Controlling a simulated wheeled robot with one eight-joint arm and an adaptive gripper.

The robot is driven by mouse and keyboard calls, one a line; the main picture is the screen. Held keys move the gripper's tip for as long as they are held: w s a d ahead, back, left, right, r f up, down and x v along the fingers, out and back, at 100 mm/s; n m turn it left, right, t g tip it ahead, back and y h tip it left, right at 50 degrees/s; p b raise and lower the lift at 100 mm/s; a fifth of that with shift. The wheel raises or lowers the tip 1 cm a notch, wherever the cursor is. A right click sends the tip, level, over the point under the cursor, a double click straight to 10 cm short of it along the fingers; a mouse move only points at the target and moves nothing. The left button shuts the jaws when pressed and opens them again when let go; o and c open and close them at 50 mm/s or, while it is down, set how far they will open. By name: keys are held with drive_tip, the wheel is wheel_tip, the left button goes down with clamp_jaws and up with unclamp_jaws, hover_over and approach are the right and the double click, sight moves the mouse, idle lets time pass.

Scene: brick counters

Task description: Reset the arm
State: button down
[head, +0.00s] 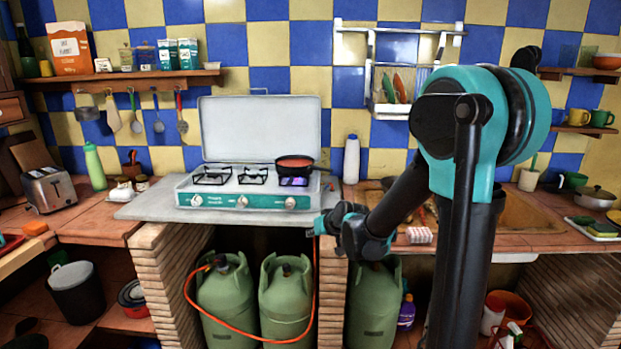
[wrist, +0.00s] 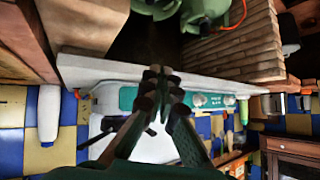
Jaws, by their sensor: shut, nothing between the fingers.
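My gripper (head: 322,224) is in front of the counter's front edge, just below and to the right of the stove (head: 240,185). In the wrist view its fingertips (wrist: 161,76) are together and empty. They show over the counter edge and the stove's teal front panel. My arm comes in from the right in the head view and bends down and left to the gripper. It hides part of the sink (head: 528,209) area.
A white bottle (head: 351,159) stands right of the stove. Green gas cylinders (head: 286,300) stand below, between brick pillars (head: 168,285). A toaster (head: 49,188) is at left.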

drive_tip(key=s+d+f+m+g+h, duration=0.1)
drive_tip(key=s+d+f, duration=0.2)
drive_tip(key=s+d, duration=0.3)
drive_tip(key=s+d+f+m+g+h, duration=0.1)
drive_tip(key=s+d+f+g+h, duration=0.1)
drive_tip(key=s+d, duration=0.5)
drive_tip(key=s+d+f+m+g+h, duration=0.1)
drive_tip(key=s+d, duration=0.6)
drive_tip(key=s, duration=0.8)
wheel_tip(320, 180, down, 3)
drive_tip(key=shift+s+r+m+g+h, duration=0.15)
drive_tip(key=shift+m+g+h, duration=0.2)
drive_tip(key=shift+h, duration=0.25)
drive_tip(key=shift+a, duration=0.1)
